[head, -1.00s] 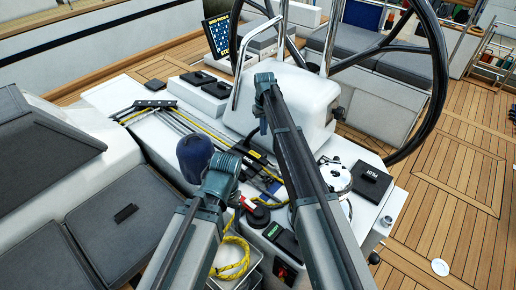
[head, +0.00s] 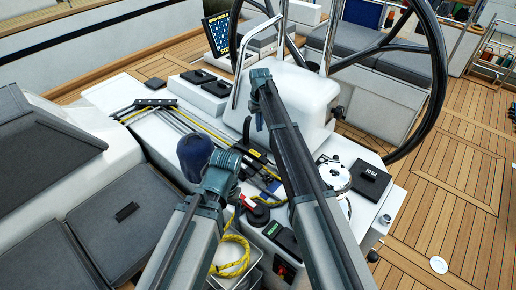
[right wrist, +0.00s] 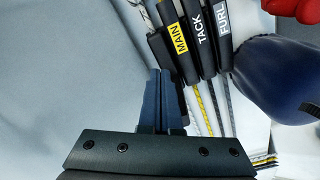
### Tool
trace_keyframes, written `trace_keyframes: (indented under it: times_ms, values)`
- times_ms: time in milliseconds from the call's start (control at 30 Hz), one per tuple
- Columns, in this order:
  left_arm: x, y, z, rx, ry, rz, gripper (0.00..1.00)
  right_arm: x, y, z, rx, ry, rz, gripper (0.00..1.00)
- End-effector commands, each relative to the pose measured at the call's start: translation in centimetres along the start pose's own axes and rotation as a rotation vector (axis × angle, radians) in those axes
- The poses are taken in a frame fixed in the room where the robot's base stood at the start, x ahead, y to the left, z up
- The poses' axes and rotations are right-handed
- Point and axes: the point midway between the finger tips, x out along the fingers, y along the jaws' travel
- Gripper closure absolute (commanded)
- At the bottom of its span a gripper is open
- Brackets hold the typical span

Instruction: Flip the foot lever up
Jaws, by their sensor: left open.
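The black clutch levers sit on the cockpit console. In the right wrist view the main lever (right wrist: 178,40), tack lever (right wrist: 200,30) and furl lever (right wrist: 222,30) lie side by side. No foot label is readable; my fingers may cover that lever. My right gripper (right wrist: 160,100) has its fingers close together beside the main lever, with nothing clearly between them. In the head view my right arm hides it. A dark upright piece (head: 247,130) shows left of that arm; I cannot tell if it is the foot lever. My left gripper is low at the console, mostly hidden by its own arm.
A navy covered winch (head: 195,151) stands left of the levers; it is close in the right wrist view (right wrist: 275,80). A yellow rope coil (head: 232,257) lies at the front. The steering wheel (head: 440,70) and pedestal (head: 290,100) rise behind.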

Motion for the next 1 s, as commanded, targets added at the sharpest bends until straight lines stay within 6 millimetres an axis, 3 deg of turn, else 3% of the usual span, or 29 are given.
trace_keyframes:
  times_ms: [500, 767, 1000]
  values:
    - [0.0, 0.0, 0.0, 0.0, 0.0, 0.0, 0.19, 0.0, 1.8, 3.2, 0.001, 0.0, 0.0, 1.0]
    - [-0.2, 0.0, 0.0, 0.0, 0.0, 0.0, 0.19, -0.2, 1.9, 3.3, 0.0, 0.0, 0.0, 1.0]
    - [-2.2, -0.2, 0.1, 0.0, 0.0, 0.0, 0.19, -2.2, 1.9, 3.3, 0.0, 0.0, 0.0, 1.0]
